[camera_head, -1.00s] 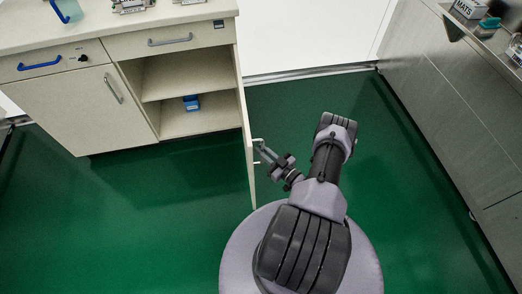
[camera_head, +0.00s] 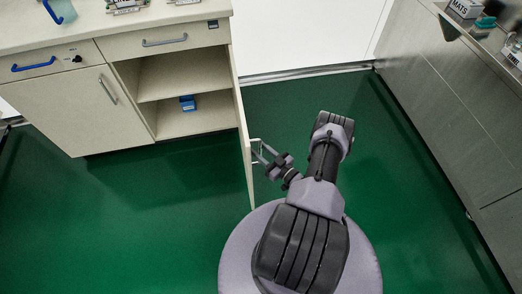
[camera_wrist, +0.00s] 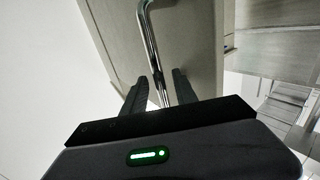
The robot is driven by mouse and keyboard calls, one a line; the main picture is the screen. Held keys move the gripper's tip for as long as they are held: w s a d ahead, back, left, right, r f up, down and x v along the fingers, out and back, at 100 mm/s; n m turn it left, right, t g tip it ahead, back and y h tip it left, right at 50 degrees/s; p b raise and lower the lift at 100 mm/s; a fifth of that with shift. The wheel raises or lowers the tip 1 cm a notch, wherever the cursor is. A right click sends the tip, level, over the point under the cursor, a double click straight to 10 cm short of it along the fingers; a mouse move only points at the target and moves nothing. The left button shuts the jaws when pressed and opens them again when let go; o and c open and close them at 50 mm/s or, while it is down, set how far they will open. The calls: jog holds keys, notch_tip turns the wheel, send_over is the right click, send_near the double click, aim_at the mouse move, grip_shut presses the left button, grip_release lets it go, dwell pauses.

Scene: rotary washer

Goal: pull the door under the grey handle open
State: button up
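The door (camera_head: 243,139) under the drawer with the grey handle (camera_head: 165,42) stands wide open, swung out from the cabinet and seen nearly edge-on. Its metal bar handle (camera_head: 256,151) is on the face toward my arm. My gripper (camera_head: 264,152) is at that handle, right of the door. In the wrist view, the handle (camera_wrist: 149,42) runs down between the two spread fingers of my gripper (camera_wrist: 159,80), with gaps visible beside it. The door face (camera_wrist: 190,45) lies beyond. The lower end of the handle is hidden by the gripper body.
The open compartment (camera_head: 185,75) has a shelf and a small blue box (camera_head: 188,103) on its floor. A closed door (camera_head: 85,110) is to its left. Green floor (camera_head: 170,220) is clear left of the door. A grey metal counter (camera_head: 450,110) stands at right.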

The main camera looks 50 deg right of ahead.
jog(key=s+p, duration=0.3)
jog(key=s, duration=1.4)
jog(key=shift+s+a, duration=0.2)
jog(key=shift+a, duration=0.1)
